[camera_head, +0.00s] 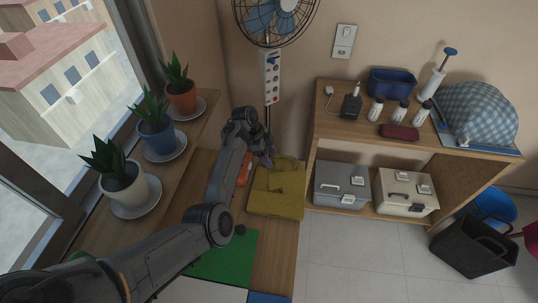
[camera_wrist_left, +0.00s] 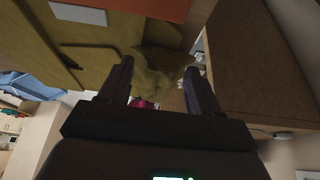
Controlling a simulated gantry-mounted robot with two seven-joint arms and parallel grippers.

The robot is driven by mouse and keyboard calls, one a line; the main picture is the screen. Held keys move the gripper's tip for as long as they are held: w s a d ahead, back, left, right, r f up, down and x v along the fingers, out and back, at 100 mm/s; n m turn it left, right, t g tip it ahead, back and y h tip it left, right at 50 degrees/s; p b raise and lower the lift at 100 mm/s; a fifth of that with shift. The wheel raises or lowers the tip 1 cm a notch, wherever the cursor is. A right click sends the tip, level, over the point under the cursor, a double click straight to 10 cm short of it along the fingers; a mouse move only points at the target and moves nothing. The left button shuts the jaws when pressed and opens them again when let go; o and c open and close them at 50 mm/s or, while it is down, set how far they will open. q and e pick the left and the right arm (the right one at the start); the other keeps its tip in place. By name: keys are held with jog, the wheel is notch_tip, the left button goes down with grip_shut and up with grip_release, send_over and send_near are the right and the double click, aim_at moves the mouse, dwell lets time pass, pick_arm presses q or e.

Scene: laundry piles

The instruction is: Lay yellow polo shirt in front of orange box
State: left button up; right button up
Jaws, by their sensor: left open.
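The yellow polo shirt (camera_head: 277,205) lies folded on the wooden bench, with a raised, bunched part at its back edge. It also shows in the left wrist view (camera_wrist_left: 85,35). The orange box (camera_head: 245,168) is beside the shirt, on its left, mostly hidden behind my left arm; an orange surface shows at the top of the left wrist view. My left gripper (camera_head: 267,160) is open at the shirt's back edge. In the left wrist view, bunched yellow cloth shows between its fingers (camera_wrist_left: 158,72); I cannot tell whether they touch it. My right gripper is out of view.
A green cloth (camera_head: 228,257) lies on the bench in front of the shirt, with a blue piece (camera_head: 268,298) nearer. Potted plants line the left sill (camera_head: 186,148). A shelf (camera_head: 313,160) with boxes stands right. A fan (camera_head: 277,18) and power strip (camera_head: 271,75) are behind.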

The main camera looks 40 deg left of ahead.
pick_arm(q)
jog(key=shift+r, duration=0.15)
jog(key=p+v, duration=0.2)
jog(key=v, duration=0.4)
jog(key=shift+s+a+r, duration=0.15)
jog(key=shift+a+r, duration=0.15)
jog(key=shift+r, duration=0.3)
